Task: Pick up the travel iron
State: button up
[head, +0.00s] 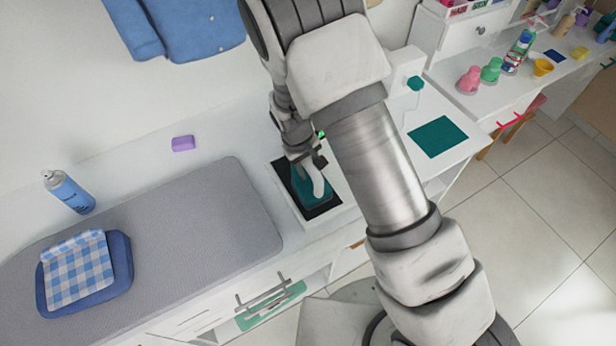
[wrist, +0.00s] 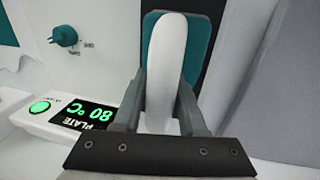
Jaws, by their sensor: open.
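The travel iron (head: 309,188) has a teal body and a white handle. It rests on a black plate (head: 327,212) set in a white stand, right of the grey ironing pad. In the wrist view its white handle (wrist: 167,65) stands over the teal body (wrist: 200,48). My gripper (head: 309,160) is above the iron. In the wrist view my gripper (wrist: 160,95) is open, with one finger on each side of the handle. Whether the fingers touch the handle I cannot tell. My arm hides part of the counter beside the iron.
A display (wrist: 85,115) reading "PLATE 80 °C" and a teal knob (wrist: 64,36) are beside the plate. A teal mat (head: 438,137) lies right.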

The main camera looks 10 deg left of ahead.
grip_shut()
jog(key=shift+r, duration=0.15)
dwell(0.4)
